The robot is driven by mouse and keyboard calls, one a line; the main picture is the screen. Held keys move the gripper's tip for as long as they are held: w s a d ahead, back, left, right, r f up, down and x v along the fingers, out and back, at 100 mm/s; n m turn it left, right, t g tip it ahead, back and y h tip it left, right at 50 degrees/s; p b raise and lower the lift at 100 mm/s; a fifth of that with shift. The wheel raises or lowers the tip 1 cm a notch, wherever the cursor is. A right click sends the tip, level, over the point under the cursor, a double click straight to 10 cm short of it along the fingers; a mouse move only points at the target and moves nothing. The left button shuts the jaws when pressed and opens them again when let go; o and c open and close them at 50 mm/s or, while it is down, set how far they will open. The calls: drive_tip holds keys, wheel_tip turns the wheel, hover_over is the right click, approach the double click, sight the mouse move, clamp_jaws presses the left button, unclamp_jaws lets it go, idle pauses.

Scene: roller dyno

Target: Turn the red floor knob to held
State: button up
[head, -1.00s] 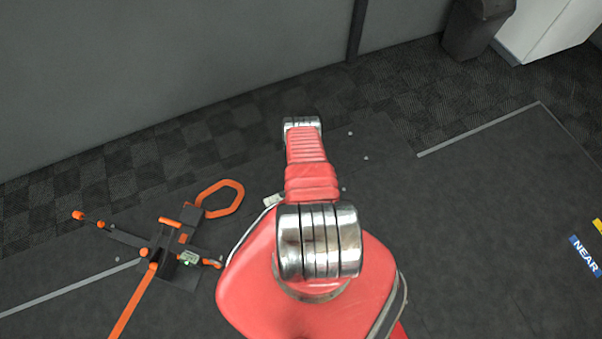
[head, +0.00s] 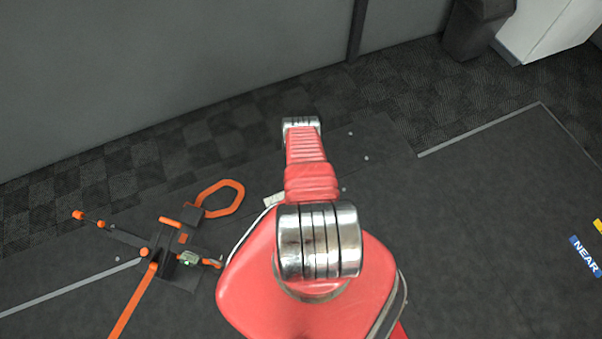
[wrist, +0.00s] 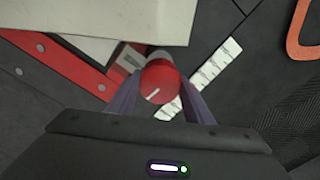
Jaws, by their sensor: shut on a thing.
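The red floor knob (wrist: 160,84) shows in the wrist view as a round red cap with a white pointer line. The line points toward the lower left of the picture. My gripper (wrist: 158,95) is shut on the knob, with one purple-grey finger on each side of it. In the head view my red arm covers the knob and the gripper. A white strip with dark marks (wrist: 205,75) lies on the floor beside the knob; I cannot read it.
A pale panel (wrist: 100,18) fills the upper left of the wrist view, close to the knob. An orange-and-black device with a strap (head: 180,255) lies on the floor left of my arm. Dark floor to the right is mostly clear. A bin (head: 475,28) stands far back.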

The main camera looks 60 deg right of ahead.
drive_tip(key=n, duration=0.3)
drive_tip(key=a+n, duration=0.1)
drive_tip(key=n, duration=0.1)
drive_tip(key=shift+s+f+n, duration=0.15)
drive_tip(key=shift+s+n, duration=0.15)
drive_tip(key=shift+s, duration=0.05)
drive_tip(key=n, duration=0.3)
drive_tip(key=shift+n, duration=0.3)
drive_tip(key=shift+d+n, duration=0.1)
drive_tip(key=shift+n, duration=0.3)
drive_tip(key=shift+w+d, duration=0.15)
drive_tip(key=o, duration=1)
drive_tip(key=shift+w+d, duration=0.1)
drive_tip(key=shift+o, duration=0.2)
drive_tip(key=shift+r, duration=0.2)
